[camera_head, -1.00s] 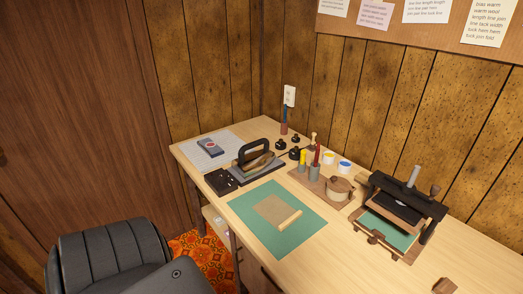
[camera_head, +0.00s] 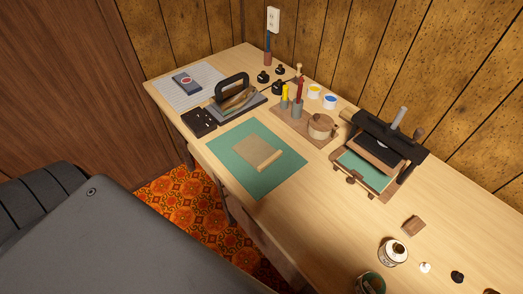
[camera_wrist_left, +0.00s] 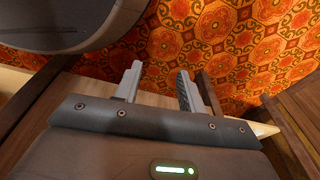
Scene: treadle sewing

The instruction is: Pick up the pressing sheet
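A tan sheet (camera_head: 250,147), which looks like the pressing sheet, lies flat on a green mat (camera_head: 225,162) on the wooden desk. A pale rolled or folded strip (camera_head: 269,161) lies along its near right edge. My left gripper (camera_wrist_left: 158,82) shows in the left wrist view with its two fingers apart and nothing between them. It points down over the patterned carpet, away from the sheet. My right gripper is in neither view now.
A press (camera_head: 378,152) stands on the desk to the right of the mat. A black-handled tool (camera_head: 236,98), small bottles and a lidded pot (camera_head: 321,126) stand behind the mat. A jar (camera_head: 392,251) and small items lie at the near right. Bare desk lies right of the mat.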

